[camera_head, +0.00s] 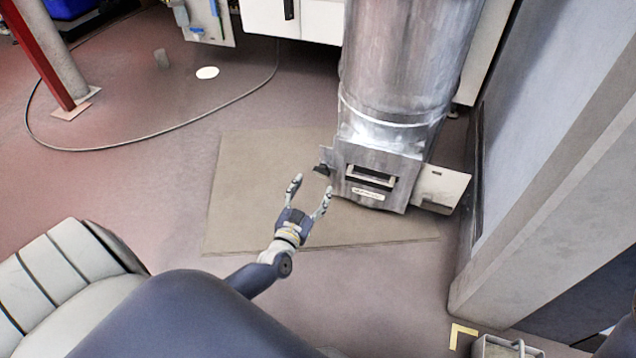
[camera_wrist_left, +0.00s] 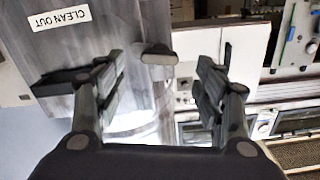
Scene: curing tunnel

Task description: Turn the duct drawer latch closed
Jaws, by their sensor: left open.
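The silver duct (camera_head: 400,75) stands upright with a box-like drawer front (camera_head: 370,183) at its foot. The drawer front has a slot-like handle and a small label. A small dark latch (camera_head: 322,170) sticks out at the drawer's left side. In the left wrist view, the latch (camera_wrist_left: 157,54) shows as a dark rounded bar between my fingers and beyond their tips, apart from them. The "CLEAN OUT" label (camera_wrist_left: 60,17) appears upside down there. My left gripper (camera_head: 312,186) is open and empty, just in front of and left of the drawer. My right gripper is not in view.
A pale flat panel (camera_head: 441,187) juts out right of the drawer. A grey wall and post (camera_head: 545,170) stand farther right. A cable (camera_head: 150,146) loops across the floor.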

